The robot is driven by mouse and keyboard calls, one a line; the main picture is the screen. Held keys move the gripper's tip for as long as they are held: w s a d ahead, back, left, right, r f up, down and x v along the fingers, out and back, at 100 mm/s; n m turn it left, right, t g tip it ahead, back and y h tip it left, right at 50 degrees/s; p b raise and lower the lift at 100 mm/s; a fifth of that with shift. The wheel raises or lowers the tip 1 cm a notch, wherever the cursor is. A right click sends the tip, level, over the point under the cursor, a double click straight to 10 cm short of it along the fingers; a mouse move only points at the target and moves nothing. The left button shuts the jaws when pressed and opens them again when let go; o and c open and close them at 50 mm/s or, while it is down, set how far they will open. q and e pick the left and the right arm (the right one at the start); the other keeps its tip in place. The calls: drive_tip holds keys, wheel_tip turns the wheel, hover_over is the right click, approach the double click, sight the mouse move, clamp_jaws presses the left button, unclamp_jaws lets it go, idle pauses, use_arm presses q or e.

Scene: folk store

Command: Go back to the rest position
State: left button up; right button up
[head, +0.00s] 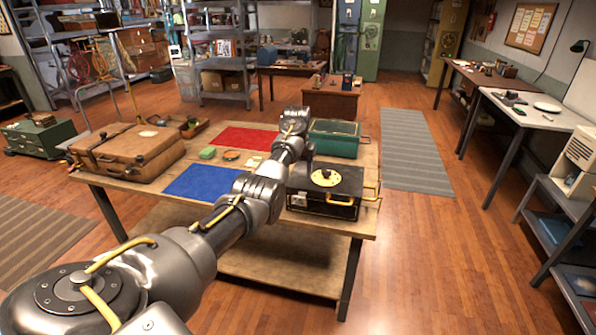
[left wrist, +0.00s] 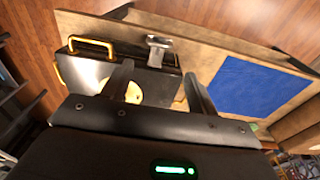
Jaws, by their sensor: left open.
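The case also stands at the table's front right corner in the head view (head: 340,205). The fingers cannot be made out in the head view. My right gripper is in neither view.
The table also bears a brown suitcase (head: 130,150), a red mat (head: 245,138), a blue mat (head: 200,182), a green case (head: 335,140) and small items. Benches stand along the right wall. The floor (head: 440,270) right of the table is clear.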

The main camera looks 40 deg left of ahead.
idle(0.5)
use_arm(q)
drive_tip(key=s+d+f+m+y, duration=0.1)
drive_tip(key=s+f, duration=0.2)
drive_tip(key=f, duration=0.9)
drive_tip(key=s+d+f+m+y, duration=0.1)
drive_tip(key=s+f, duration=0.1)
drive_tip(key=f, duration=0.9)
drive_tip(key=s+d+f+m+b, duration=0.1)
drive_tip(key=s+d+f, duration=0.2)
drive_tip(key=s+f, duration=0.6)
drive_tip(key=s+d+f+m+b, duration=0.1)
drive_tip(key=s+d+f, duration=0.3)
drive_tip(key=f, duration=0.9)
drive_tip(key=s+d+f+m, duration=0.1)
drive_tip(key=s+d+f, duration=0.4)
drive_tip(key=s, duration=0.9)
drive_tip(key=s+d+f+m+h+b, duration=0.1)
drive_tip(key=s+d+f, duration=0.5)
drive_tip(key=s, duration=0.9)
drive_tip(key=s+d+f+m+h, duration=0.1)
drive_tip(key=s+d+f, duration=0.4)
drive_tip(key=s, duration=1)
wheel_tip(320, 180, down, 3)
drive_tip(key=shift+d+f, duration=0.2)
